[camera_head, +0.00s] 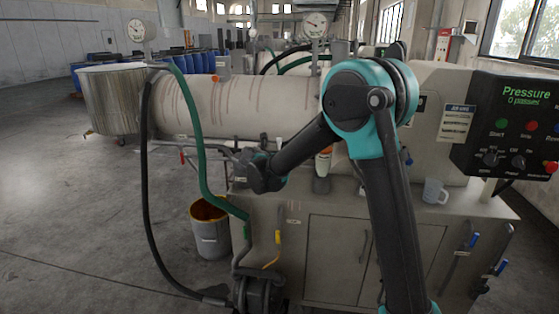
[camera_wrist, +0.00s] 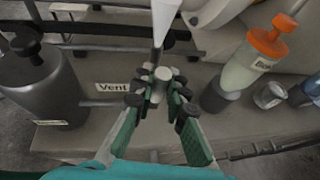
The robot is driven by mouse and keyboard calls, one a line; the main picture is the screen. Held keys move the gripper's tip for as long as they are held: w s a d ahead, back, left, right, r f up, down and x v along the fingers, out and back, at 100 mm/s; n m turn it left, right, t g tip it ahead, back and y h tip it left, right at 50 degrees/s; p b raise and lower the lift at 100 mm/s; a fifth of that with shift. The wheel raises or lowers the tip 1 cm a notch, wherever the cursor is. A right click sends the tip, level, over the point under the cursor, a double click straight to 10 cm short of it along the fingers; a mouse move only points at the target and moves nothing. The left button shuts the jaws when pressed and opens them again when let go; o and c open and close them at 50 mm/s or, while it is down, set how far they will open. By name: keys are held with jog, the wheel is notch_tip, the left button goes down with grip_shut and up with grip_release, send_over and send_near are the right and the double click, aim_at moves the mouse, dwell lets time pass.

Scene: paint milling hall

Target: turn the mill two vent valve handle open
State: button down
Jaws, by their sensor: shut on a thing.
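In the wrist view my gripper (camera_wrist: 159,101) has its two green fingers with black pads closed around the small grey vent valve handle (camera_wrist: 163,76). A plate reading "Vent" (camera_wrist: 113,88) is just left of it, on the bench top. The pads hide part of the handle, and I cannot tell its exact angle. In the head view my gripper (camera_head: 240,158) is low beside the front of the large pale mill cylinder (camera_head: 235,105), partly hidden by my arm. The handle cannot be made out there.
A mug (camera_head: 435,191) sits on the bench near the control panel (camera_head: 510,125). Green and black hoses (camera_head: 196,130) hang at left. A bucket (camera_head: 209,228) stands on the floor.

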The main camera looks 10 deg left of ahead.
jog(key=shift+a, duration=0.15)
dwell(0.4)
jog(key=c, duration=1.5)
grip_release()
jog(key=v, duration=1.2)
jog(key=shift+f, duration=0.1)
